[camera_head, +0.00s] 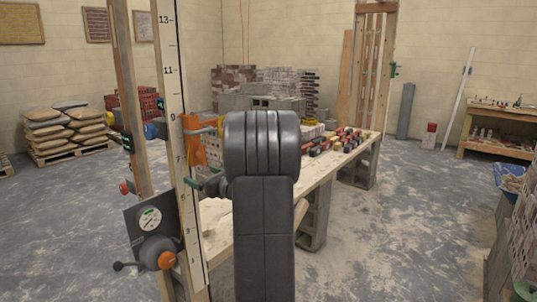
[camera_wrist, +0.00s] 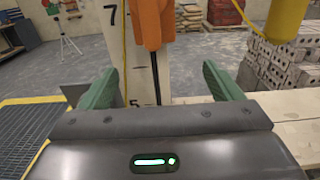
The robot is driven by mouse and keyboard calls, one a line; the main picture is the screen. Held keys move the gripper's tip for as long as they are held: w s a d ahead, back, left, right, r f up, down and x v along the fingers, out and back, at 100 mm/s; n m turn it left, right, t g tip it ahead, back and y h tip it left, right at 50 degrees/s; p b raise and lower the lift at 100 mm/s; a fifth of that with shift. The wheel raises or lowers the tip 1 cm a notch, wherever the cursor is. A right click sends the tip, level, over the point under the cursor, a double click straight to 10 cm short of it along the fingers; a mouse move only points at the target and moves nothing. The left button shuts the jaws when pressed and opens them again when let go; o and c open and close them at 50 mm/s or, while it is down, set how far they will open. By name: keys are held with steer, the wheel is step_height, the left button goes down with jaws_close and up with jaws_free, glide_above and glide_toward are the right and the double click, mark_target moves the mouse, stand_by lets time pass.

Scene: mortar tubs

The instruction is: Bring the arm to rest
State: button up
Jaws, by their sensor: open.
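My gripper (camera_wrist: 159,69) shows in the wrist view with its two green fingers wide apart and nothing held between them. Beyond the fingers, an orange item (camera_wrist: 150,22) hangs in front of the pale numbered post (camera_wrist: 116,50). I cannot tell its exact gap to the fingers. In the head view my dark arm stands upright in the middle and hides most of the gripper. The numbered post (camera_head: 172,100) and the orange item (camera_head: 195,143) are just left of my arm.
A long workbench (camera_head: 325,170) on block legs runs behind my arm, carrying red and black tools. A gauge box (camera_head: 150,220) with a crank is low at left. Stacked sacks (camera_head: 65,130) stand far left. A yellow item (camera_wrist: 287,20) hangs upper right. Right-hand floor is largely open.

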step_height(320, 180, down, 18)
steer(key=f+b, duration=0.1)
steer(key=b, duration=1)
steer(key=v, duration=1.2)
steer(key=shift+s+d+r+p, duration=0.2)
steer(key=shift+s+d+p, duration=0.1)
steer(key=shift+p, duration=0.15)
